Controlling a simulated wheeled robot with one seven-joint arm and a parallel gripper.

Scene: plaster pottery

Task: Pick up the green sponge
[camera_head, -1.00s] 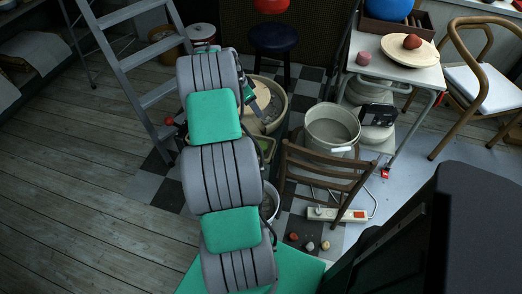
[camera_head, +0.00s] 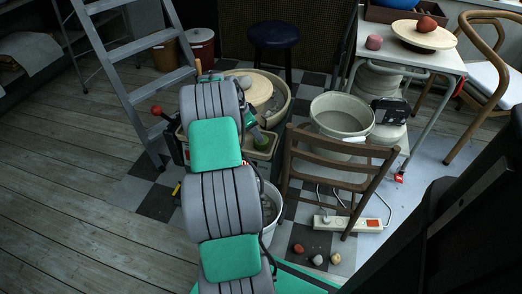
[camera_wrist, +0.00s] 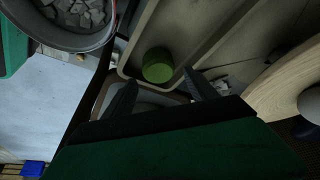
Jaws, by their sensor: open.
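The green sponge (camera_wrist: 158,65) is a short round cylinder in the wrist view. It sits in the end of a beige tray (camera_wrist: 205,30), close to the tray's rim. My gripper (camera_wrist: 161,88) shows two dark fingers, apart and empty, pointing toward the sponge. The sponge appears between and beyond the fingertips, with no contact visible. In the head view my arm hides much of the tray area.
A pottery wheel disc (camera_head: 254,90) and its basin lie beyond the tray. A bucket of grey chunks (camera_wrist: 85,12) is near the tray. A large beige bucket (camera_head: 338,122), a wooden chair (camera_head: 335,168), a ladder (camera_head: 130,50) and a power strip (camera_head: 345,223) stand around.

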